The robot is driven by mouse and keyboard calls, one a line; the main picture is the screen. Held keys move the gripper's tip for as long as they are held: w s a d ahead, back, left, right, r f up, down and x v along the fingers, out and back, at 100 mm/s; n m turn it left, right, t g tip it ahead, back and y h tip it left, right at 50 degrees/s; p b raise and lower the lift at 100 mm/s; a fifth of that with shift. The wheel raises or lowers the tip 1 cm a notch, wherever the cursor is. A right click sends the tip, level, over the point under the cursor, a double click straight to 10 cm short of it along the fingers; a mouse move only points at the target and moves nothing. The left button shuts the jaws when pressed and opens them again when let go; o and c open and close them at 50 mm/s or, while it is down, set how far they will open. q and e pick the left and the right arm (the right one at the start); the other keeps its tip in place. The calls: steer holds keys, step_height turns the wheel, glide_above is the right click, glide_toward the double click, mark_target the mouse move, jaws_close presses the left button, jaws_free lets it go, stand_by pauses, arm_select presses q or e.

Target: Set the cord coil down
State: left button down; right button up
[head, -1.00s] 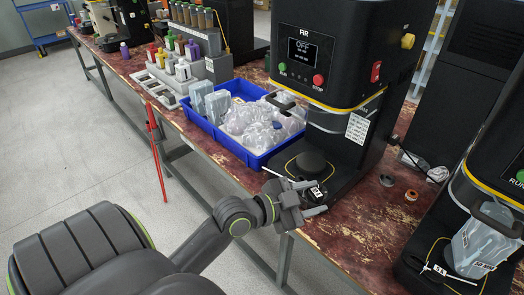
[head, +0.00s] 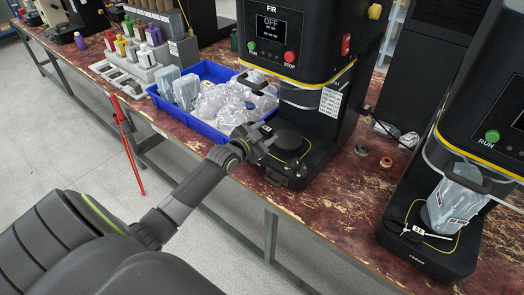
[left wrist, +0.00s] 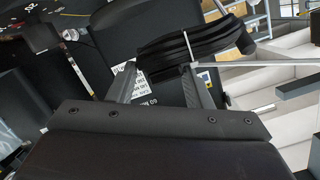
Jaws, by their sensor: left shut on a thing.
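The cord coil (left wrist: 180,48) is a bundle of black loops with a thin pale tie, at the top middle of the left wrist view. It lies across the tips of my left gripper (left wrist: 165,78), which is shut on it. In the head view my left gripper (head: 264,146) is over the front left of the first machine's base (head: 290,178), beside its round dark disc (head: 288,140). The coil is hard to pick out there against the dark gripper and base. I cannot tell whether it touches the base. My right gripper is not in view.
A blue bin (head: 208,131) of clear plastic pieces stands left of the machine. Its black upper housing (head: 300,40) overhangs the disc. A second machine (head: 470,130) stands right.

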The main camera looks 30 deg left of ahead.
arm_select(q)
step_height(320, 180, down, 4)
steer(key=shift+r+b, duration=0.1)
steer(key=shift+b, duration=0.4)
step_height(320, 180, down, 4)
steer(key=shift+r+b, duration=0.25)
steer(key=shift+b, duration=0.55)
steer(key=shift+f, duration=0.1)
steer(key=shift+f, duration=0.1)
steer(key=c, duration=0.7)
jaws_free()
